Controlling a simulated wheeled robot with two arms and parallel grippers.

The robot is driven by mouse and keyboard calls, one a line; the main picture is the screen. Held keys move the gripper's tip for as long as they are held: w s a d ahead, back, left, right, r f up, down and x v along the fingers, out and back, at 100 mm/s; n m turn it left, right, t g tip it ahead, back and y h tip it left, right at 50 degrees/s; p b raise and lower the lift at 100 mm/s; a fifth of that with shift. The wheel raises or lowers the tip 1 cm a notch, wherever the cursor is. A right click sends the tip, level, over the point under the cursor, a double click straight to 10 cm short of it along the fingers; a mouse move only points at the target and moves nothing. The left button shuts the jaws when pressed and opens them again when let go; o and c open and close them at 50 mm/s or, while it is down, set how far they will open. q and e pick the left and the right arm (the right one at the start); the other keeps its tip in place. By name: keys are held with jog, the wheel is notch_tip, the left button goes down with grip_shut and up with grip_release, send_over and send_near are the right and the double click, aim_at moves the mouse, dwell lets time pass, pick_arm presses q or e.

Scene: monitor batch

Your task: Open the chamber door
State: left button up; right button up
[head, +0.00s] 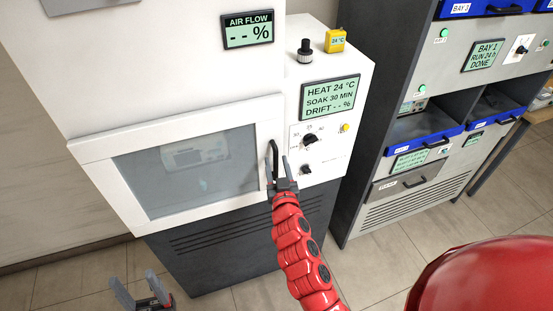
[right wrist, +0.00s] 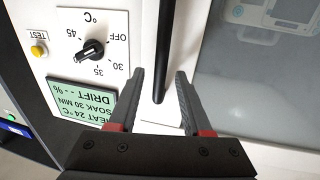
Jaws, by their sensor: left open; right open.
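The chamber door (head: 180,126), a white frame around a grey window, looks shut on the white chamber. Its black bar handle (head: 274,152) stands upright at the door's right edge; the handle also shows in the right wrist view (right wrist: 164,45). My right gripper (head: 279,167) is open at the handle's lower part. In the right wrist view, the handle's end appears between the two open fingers (right wrist: 160,74), with a gap on each side. My left gripper (head: 139,295) is open and empty, low in front of the chamber.
A control panel (head: 322,142) with knobs and a yellow button is just right of the handle. A heat display (head: 330,97) is above it. A grey rack with blue-fronted bays (head: 425,143) stands to the right. The floor (head: 70,275) at the lower left is clear.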

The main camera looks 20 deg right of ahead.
jog(key=shift+w, duration=0.35)
jog(key=shift+c, duration=0.2)
grip_shut()
dwell(1.0)
